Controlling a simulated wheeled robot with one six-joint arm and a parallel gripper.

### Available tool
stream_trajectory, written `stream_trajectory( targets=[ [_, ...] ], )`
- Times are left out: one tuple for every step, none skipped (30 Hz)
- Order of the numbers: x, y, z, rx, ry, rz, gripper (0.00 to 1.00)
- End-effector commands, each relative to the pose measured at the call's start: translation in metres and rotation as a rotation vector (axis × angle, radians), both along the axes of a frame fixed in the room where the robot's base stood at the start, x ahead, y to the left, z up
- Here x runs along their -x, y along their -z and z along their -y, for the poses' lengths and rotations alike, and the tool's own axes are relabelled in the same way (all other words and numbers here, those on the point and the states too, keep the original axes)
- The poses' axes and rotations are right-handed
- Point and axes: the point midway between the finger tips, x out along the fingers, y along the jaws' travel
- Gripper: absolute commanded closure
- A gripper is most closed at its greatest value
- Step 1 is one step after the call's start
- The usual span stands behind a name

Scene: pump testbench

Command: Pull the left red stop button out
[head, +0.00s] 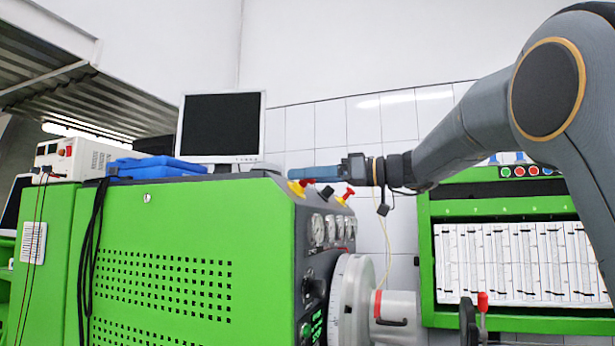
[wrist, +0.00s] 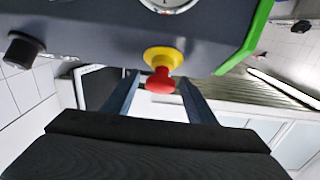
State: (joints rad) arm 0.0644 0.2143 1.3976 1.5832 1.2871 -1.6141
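The left red stop button (head: 304,183), on its yellow base (head: 296,189), sits on the sloped dark top panel of the green test bench. In the wrist view the red button (wrist: 160,81) and yellow base (wrist: 163,58) appear between the two fingertips of my gripper (wrist: 158,84). Narrow gaps show on both sides of the red head, so the fingers are open and not shut on it. In the head view my gripper (head: 291,172) points left, with its fingertips just above the left button. A second red stop button (head: 348,192) stands farther right.
A black knob (head: 327,192) sits between the two buttons; it also shows in the wrist view (wrist: 22,50). Gauges (head: 318,229) line the panel below. A monitor (head: 221,126) and a blue case (head: 158,167) stand on the bench top behind.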

Motion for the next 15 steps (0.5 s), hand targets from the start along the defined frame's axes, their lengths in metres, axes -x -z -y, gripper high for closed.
stream_trajectory(
  targets=[
    [0.0001,0.0000,0.0002,0.000,0.000,0.000,0.56],
    [0.0001,0.0000,0.0002,0.000,0.000,0.000,0.61],
    [0.0001,0.0000,0.0003,0.000,0.000,0.000,0.68],
    [0.0001,0.0000,0.0003,0.000,0.000,0.000,0.73],
    [0.0001,0.0000,0.0004,0.000,0.000,0.000,0.78],
    [0.0001,0.0000,0.0004,0.000,0.000,0.000,0.84],
    [0.0001,0.0000,0.0004,0.000,0.000,0.000,0.90],
    [0.0001,0.0000,0.0005,0.000,0.000,0.000,0.95],
    [0.0001,0.0000,0.0005,0.000,0.000,0.000,1.00],
    [0.0001,0.0000,0.0005,0.000,0.000,0.000,1.00],
    [0.0001,0.0000,0.0006,0.000,0.000,0.000,1.00],
    [0.0001,0.0000,0.0006,0.000,0.000,0.000,1.00],
    [0.0001,-0.0001,0.0008,0.000,0.001,0.000,1.00],
    [0.0001,-0.0002,0.0010,0.000,0.001,0.000,1.00],
    [0.0001,-0.0004,0.0015,0.000,0.001,0.001,1.00]
  ],
)
